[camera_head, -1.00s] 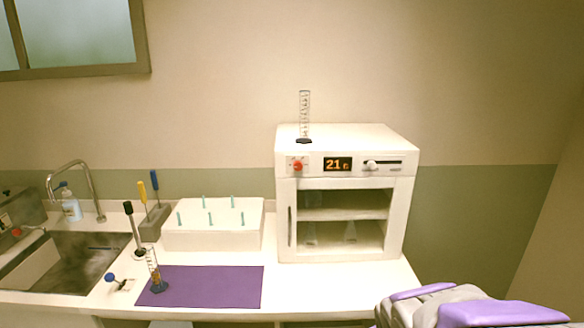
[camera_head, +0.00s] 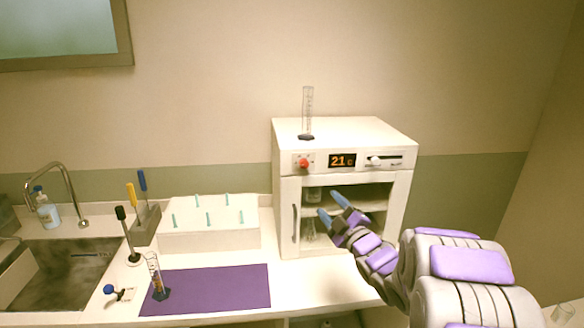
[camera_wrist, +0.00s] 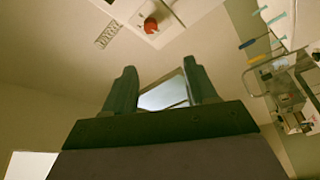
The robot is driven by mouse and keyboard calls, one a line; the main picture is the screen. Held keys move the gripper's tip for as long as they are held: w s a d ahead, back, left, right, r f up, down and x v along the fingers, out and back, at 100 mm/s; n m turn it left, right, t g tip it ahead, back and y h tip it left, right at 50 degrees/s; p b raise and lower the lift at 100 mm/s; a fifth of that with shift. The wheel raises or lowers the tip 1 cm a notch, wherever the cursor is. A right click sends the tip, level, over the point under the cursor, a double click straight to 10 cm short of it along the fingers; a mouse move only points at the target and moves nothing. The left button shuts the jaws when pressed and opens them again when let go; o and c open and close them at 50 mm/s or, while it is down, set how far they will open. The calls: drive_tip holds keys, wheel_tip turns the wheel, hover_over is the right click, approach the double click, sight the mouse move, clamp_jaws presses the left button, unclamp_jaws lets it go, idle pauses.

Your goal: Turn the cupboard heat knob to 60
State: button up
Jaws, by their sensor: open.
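The white cupboard (camera_head: 290,215) stands on the counter, its display (camera_head: 342,161) reading 21. A round red knob (camera_head: 304,163) sits at the panel's left. A small white sliding knob (camera_head: 376,160) sits in a dark slot at the right. I cannot tell which one sets the heat. My gripper (camera_head: 333,208) is open and empty, in front of the cupboard's glass door and below the panel in the picture. In the wrist view the red knob (camera_wrist: 151,25) shows at the top, beyond and apart from my open fingers (camera_wrist: 163,86).
A glass cylinder (camera_head: 307,112) stands on the cupboard top. Left of the cupboard are a white peg rack (camera_head: 210,238), a purple mat (camera_head: 210,290) with a small cylinder (camera_head: 156,276), and a sink (camera_head: 65,270). Flasks show inside the cupboard. The space before the panel looks clear.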

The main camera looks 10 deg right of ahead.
drive_tip(key=b, duration=0.1)
approach(304, 166)
drive_tip(key=a, duration=0.2)
drive_tip(key=w, duration=0.1)
drive_tip(key=w+d, duration=0.1)
drive_tip(key=w, duration=0.1)
drive_tip(key=w+d+b, duration=0.1)
drive_tip(key=w, duration=0.1)
drive_tip(key=shift+w+r, duration=0.15)
drive_tip(key=shift+r, duration=0.2)
drive_tip(key=a, duration=0.1)
drive_tip(key=w+a, duration=0.1)
drive_tip(key=a, duration=0.1)
drive_tip(key=shift+w+r, duration=0.25)
drive_tip(key=shift+w, duration=0.15)
drive_tip(key=shift+w+a+r, duration=0.1)
drive_tip(key=shift+w+a, duration=0.15)
drive_tip(key=shift+a, duration=0.15)
drive_tip(key=shift+d, duration=1.3)
drive_tip(key=shift+c, duration=1.5)
drive_tip(key=shift+a, duration=0.85)
drive_tip(key=c, duration=0.4)
drive_tip(key=shift+d, duration=0.1)
drive_tip(key=c, duration=0.3)
drive_tip(key=shift+d, duration=0.15)
drive_tip(key=shift+c, duration=0.3)
